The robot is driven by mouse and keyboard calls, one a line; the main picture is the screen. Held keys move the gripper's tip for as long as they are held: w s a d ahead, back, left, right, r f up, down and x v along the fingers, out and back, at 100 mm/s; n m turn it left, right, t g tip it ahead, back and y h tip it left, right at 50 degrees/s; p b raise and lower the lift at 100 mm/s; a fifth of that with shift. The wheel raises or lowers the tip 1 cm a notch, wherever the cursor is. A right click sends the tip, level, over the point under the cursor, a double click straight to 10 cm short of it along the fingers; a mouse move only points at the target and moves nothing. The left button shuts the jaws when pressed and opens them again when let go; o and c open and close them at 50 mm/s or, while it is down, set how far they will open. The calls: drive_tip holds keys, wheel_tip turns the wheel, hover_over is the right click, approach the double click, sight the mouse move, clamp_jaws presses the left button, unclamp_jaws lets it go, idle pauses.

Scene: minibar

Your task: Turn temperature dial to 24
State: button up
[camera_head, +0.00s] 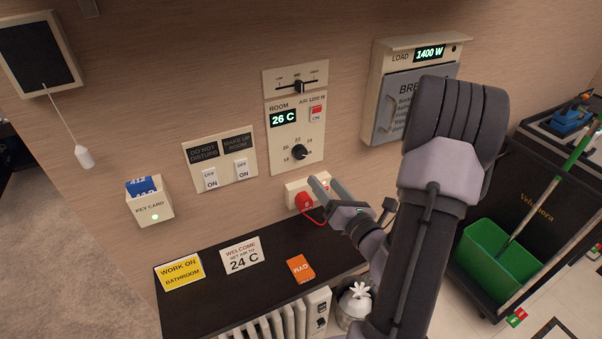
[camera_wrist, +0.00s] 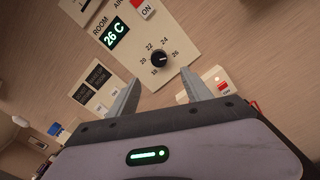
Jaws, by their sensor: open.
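The temperature dial (camera_head: 300,152) is a small round black knob low on the cream wall panel (camera_head: 313,130). Numbers 18 to 26 ring it, and its white mark points toward 26 in the wrist view (camera_wrist: 159,59). The green display (camera_head: 284,117) above it reads 26 C. My gripper (camera_head: 326,186) is open and empty, below and slightly right of the dial. In the wrist view, the two grey fingers (camera_wrist: 168,92) point up toward the panel, with the dial beyond and between their tips. Nothing touches the dial.
A slider (camera_head: 297,86) and a red ON switch (camera_head: 316,112) sit above the dial. A socket with a red plug (camera_head: 304,200) is close below my gripper. A breaker box (camera_head: 408,90) is at the right. A welcome card (camera_head: 241,256) on the dark shelf reads 24 C.

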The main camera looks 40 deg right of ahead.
sight(301, 155)
drive_tip(key=b+x, duration=0.3)
drive_tip(key=x, duration=0.9)
drive_tip(key=shift+w+a+b, duration=0.1)
drive_tip(key=shift+w+b, duration=0.15)
drive_tip(key=shift+b, duration=0.15)
clamp_jaws()
